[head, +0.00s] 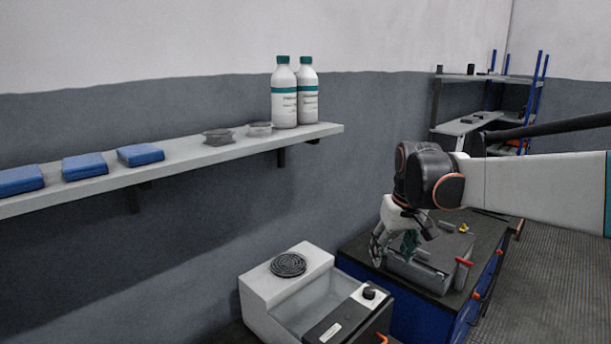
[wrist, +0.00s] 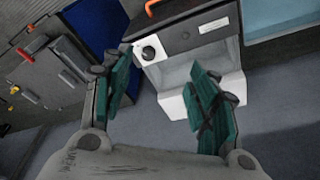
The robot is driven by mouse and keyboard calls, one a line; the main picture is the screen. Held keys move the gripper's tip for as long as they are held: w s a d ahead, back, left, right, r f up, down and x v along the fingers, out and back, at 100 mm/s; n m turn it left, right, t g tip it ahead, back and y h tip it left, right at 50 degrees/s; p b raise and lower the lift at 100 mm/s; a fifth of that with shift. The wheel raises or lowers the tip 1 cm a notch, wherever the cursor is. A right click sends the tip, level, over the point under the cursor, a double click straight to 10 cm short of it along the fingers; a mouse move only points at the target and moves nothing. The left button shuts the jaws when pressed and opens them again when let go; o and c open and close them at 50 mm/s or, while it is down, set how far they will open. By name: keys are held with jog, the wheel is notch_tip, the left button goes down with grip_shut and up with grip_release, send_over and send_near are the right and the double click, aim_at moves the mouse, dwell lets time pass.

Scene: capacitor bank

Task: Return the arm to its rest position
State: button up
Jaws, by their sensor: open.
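My gripper (head: 396,250) hangs from my arm at the right of the head view, above the near left part of a dark-topped blue cabinet (head: 403,310). In the wrist view my gripper (wrist: 165,100) has its two green-padded fingers spread wide apart, with nothing between them. Beyond the fingers the wrist view shows the floor and a white machine (wrist: 172,102) with a dark knob. My arm stretches in from the right edge of the head view.
A grey case (head: 425,272) sits on the cabinet close to my gripper. The white machine (head: 262,292) stands left of the cabinet. A wall shelf (head: 225,150) carries bottles (head: 284,95), blue packs (head: 85,166) and small dishes. Open floor (head: 550,275) lies at the right.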

jog(key=s+f+t+b, duration=0.1)
jog(key=s+f+t, duration=0.1)
jog(key=s, duration=1.1)
jog(key=s+f+m+t+b, duration=0.1)
jog(key=s+f+t, duration=0.1)
jog(key=s, duration=1.2)
jog(key=shift+a+f+t, duration=0.15)
jog(key=shift+f+t, duration=0.15)
jog(key=shift+f, duration=0.4)
jog(key=shift+s, duration=0.1)
